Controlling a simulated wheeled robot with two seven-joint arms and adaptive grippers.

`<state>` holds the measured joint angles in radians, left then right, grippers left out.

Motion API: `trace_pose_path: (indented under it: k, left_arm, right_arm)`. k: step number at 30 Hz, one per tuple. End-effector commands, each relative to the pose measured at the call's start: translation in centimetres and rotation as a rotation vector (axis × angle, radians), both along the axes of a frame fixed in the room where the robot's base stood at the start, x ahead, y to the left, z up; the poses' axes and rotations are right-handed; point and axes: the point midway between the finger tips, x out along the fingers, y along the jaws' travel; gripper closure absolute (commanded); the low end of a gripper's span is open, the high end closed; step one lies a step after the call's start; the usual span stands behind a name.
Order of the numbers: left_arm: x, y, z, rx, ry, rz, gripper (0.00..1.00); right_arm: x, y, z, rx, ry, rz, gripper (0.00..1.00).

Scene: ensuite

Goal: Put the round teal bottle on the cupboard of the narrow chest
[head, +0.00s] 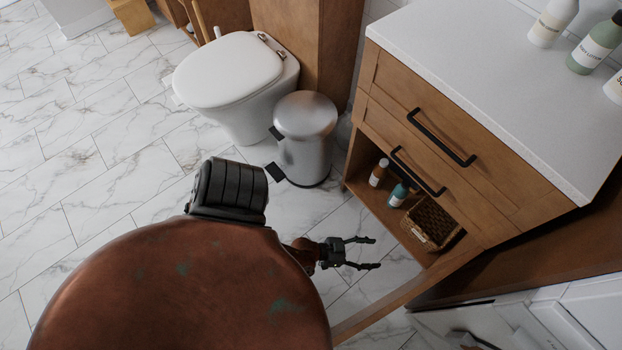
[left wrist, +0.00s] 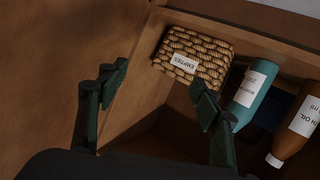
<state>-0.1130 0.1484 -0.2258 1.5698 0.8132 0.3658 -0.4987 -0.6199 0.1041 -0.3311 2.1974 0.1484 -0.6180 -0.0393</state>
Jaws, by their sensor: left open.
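A teal bottle (head: 399,193) with a white label stands in the open lower compartment of a wooden chest with two drawers (head: 440,130). In the left wrist view the teal bottle (left wrist: 257,92) shows at the right, partly behind my finger. My left gripper (head: 370,253) is open and empty, in front of the open compartment and apart from the bottle. In the left wrist view the open fingers (left wrist: 155,85) have the basket and compartment wall beyond them. I cannot tell whether this is the narrow chest. My right gripper is not in view.
A wicker basket (head: 432,222) labelled "EMPTIES" in the left wrist view stands beside the teal bottle. A brown bottle (head: 378,174) is on its other side. A metal bin (head: 305,138) and a toilet (head: 232,75) stand left of the chest. Bottles stand on the white top (head: 500,75).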

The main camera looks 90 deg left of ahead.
Motion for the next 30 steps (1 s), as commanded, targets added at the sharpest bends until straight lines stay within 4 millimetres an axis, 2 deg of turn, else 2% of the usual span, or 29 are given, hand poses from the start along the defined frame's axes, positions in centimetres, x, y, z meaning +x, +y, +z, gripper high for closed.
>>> trace_pose_path:
  k: [1,3,6,9,13,15,18,30]
  left_arm:
    - [-2.4,-2.4,0.3,-0.028,0.061,-0.077,0.41]
    - [-5.6,-5.5,0.7,-0.056,0.162,-0.179,0.41]
    - [-10.7,-8.5,1.5,-0.075,0.326,-0.283,0.41]
    - [-15.3,-9.7,2.6,-0.076,0.481,-0.33,0.41]
    - [-19.6,-9.6,3.9,-0.062,0.635,-0.337,0.41]
    - [-21.0,-9.4,4.4,-0.054,0.686,-0.332,0.41]
    - [-22.0,-9.1,4.7,-0.049,0.723,-0.327,0.41]
    - [-22.1,-9.1,4.7,-0.048,0.728,-0.326,0.41]
  right_arm:
    - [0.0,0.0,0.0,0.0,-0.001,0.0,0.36]
    - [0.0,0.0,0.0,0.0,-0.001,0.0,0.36]
    - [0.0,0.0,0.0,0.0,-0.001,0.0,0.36]
    - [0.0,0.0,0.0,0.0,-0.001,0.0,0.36]
    - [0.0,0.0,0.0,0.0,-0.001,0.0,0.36]
    - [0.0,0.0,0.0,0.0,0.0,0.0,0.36]
    - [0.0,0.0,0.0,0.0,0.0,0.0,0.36]
    - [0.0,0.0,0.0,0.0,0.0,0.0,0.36]
